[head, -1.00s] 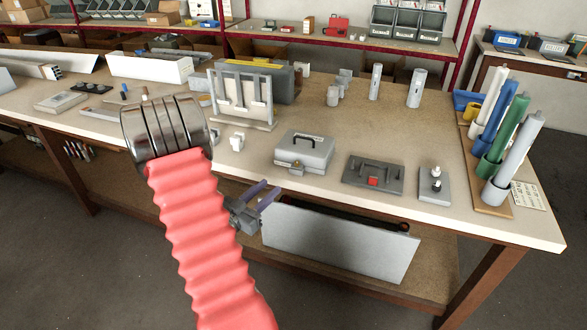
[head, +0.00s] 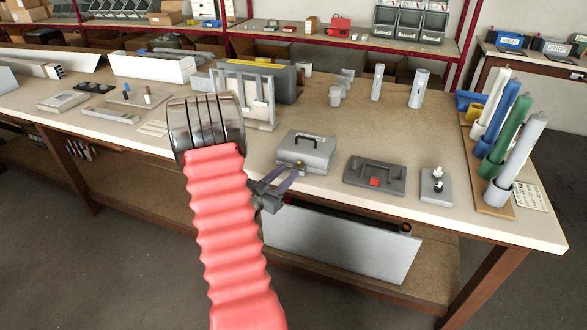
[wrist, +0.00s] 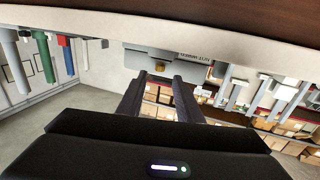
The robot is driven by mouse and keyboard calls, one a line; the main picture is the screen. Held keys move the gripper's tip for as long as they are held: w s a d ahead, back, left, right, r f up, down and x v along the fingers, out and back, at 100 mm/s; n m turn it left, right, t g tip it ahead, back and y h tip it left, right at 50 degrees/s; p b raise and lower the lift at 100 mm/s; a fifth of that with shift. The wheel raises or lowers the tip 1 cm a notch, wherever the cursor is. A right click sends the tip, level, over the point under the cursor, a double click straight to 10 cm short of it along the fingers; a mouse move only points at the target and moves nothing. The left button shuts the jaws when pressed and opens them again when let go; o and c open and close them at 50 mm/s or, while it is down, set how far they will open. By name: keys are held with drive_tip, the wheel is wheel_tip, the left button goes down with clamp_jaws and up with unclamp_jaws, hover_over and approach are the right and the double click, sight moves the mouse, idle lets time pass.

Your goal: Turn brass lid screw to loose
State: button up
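The brass lid screw (head: 299,166) sits on the front of a grey lidded box (head: 313,151) with a dark carry handle, near the table's front edge. In the wrist view, which is upside down, the brass screw (wrist: 159,66) shows beyond the gap between my fingertips, on the grey box (wrist: 185,62). My gripper (head: 282,178) is in front of the box at the table edge, its two fingers apart and pointing toward the screw. In the wrist view my gripper (wrist: 160,84) is open and empty. The fingers look short of the screw.
A dark grey tray with a red block (head: 374,178) and a small plate with knobs (head: 436,184) lie to the right of the box. A slotted stand (head: 245,100) is behind left. The table edge (wrist: 100,30) runs close by my gripper.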

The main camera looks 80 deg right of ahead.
sight(298, 164)
drive_tip(key=x, duration=0.5)
drive_tip(key=shift+c, duration=0.4)
clamp_jaws()
drive_tip(key=shift+a, duration=0.3)
drive_tip(key=shift+d, duration=0.2)
